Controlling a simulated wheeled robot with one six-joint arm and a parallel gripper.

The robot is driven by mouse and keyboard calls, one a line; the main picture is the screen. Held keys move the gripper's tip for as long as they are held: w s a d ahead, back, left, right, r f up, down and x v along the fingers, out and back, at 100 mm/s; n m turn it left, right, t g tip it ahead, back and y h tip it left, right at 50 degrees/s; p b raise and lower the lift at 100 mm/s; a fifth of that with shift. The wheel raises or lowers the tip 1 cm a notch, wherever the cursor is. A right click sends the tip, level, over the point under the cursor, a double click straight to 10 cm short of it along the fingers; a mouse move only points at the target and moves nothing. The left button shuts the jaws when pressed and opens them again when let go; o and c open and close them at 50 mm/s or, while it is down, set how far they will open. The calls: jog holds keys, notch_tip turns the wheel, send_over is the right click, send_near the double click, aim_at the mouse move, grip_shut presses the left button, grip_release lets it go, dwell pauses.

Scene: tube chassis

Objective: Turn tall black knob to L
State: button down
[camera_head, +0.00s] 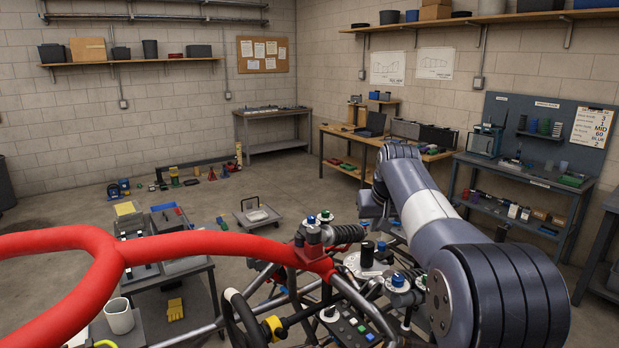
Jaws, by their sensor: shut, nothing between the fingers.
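A tall black knob (367,254) stands upright on a pale round plate in the tube chassis, right of centre in the head view. I cannot read any L mark or pointer at this size. My arm reaches in from the lower right and bends down beyond its far joint, with a dark wrist part above and behind the knob. My gripper is not seen; the forearm seems to hide it. I see no contact with the knob.
Blue-topped knobs (398,281) and a button panel (350,325) sit close to the black knob. A steering wheel (243,320) is below. Open floor lies behind.

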aim_at(368, 255)
jog(key=shift+f+b, duration=0.85)
jog(key=shift+f, duration=2.7)
jog(key=shift+w+r+p, duration=0.1)
jog(key=shift+w+p, duration=0.15)
jog(key=shift+p, duration=0.1)
jog(key=shift+p, duration=0.45)
jog(key=shift+a, duration=0.25)
jog(key=shift+s, duration=0.1)
jog(key=shift+s, duration=0.25)
jog(key=shift+r, duration=2.95)
